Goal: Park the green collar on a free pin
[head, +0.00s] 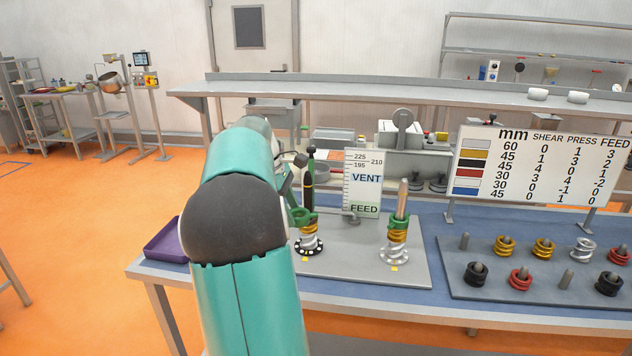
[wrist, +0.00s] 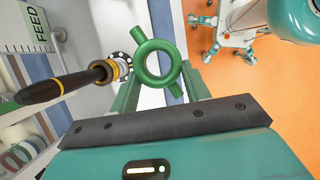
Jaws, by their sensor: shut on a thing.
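The green collar (wrist: 138,62), a ring with two lugs, is between the fingers of my gripper (wrist: 160,80) in the wrist view. My gripper is shut on it. The ring lies beside the black-tipped screw (wrist: 62,87), not around its shaft there. In the head view the collar (head: 299,216) shows at the left screw (head: 308,192), and my arm hides most of my gripper. Two bare pins stand on the grey rack at the right: a back left pin (head: 464,241) and a front pin (head: 567,279).
The right screw (head: 403,195) carries another green collar (head: 401,222). Other rack pins hold yellow, silver, red and black rings, such as a black ring (head: 476,275). A chart board (head: 540,165) stands behind the rack. A gauge plate (head: 363,185) stands behind the screws. A purple tray (head: 167,242) is left.

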